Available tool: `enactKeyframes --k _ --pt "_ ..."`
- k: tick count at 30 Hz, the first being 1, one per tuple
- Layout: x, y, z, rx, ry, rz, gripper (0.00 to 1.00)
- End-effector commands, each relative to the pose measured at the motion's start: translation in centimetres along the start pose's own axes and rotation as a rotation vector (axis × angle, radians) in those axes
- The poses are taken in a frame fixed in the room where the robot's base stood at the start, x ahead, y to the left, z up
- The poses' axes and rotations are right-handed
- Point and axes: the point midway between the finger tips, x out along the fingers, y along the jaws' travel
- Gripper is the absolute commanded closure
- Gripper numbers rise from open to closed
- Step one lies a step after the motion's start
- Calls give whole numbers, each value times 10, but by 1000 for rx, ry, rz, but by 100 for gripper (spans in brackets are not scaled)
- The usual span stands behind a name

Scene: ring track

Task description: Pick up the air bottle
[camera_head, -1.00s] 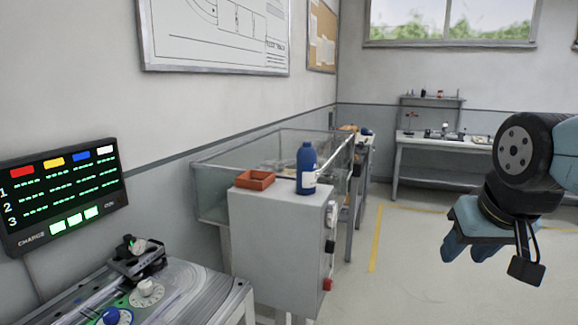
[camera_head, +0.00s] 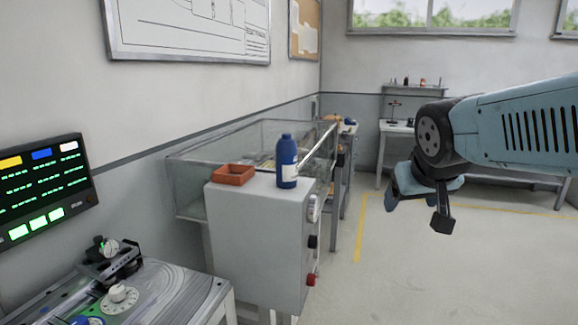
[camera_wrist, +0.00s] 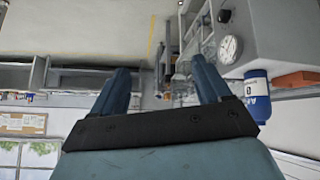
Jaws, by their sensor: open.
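The air bottle (camera_head: 287,162) is blue with a white label and stands upright on top of a grey cabinet (camera_head: 257,235). In the wrist view the bottle (camera_wrist: 257,96) shows at the right, tipped over by the camera's angle, outside the jaws. My gripper (camera_head: 392,200) is to the right of the bottle in the head view, in the air and apart from it. In the wrist view my gripper (camera_wrist: 162,80) has its two blue fingers spread with nothing held between them.
An orange tray (camera_head: 234,181) sits left of the bottle on the cabinet. A glass tank (camera_head: 190,190) stands behind it. A bench with dials (camera_head: 150,295) is at the lower left, below a charge display (camera_head: 40,190). The floor (camera_head: 440,270) at the right is clear.

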Motion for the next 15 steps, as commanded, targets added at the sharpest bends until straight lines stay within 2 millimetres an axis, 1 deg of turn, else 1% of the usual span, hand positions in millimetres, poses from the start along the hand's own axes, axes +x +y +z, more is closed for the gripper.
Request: enactKeyframes --k 1,4,6,8,9,12,15 --pt "12 4 -18 -17 48 29 18" --pt "32 9 -59 -65 174 67 9" --pt "45 8 -86 -104 261 72 8" --pt "56 4 -107 -139 330 62 8" --pt "63 0 -120 -164 376 48 8" --pt "80 -13 -148 -223 483 -11 8" --pt "96 -32 -170 -281 581 -104 8"
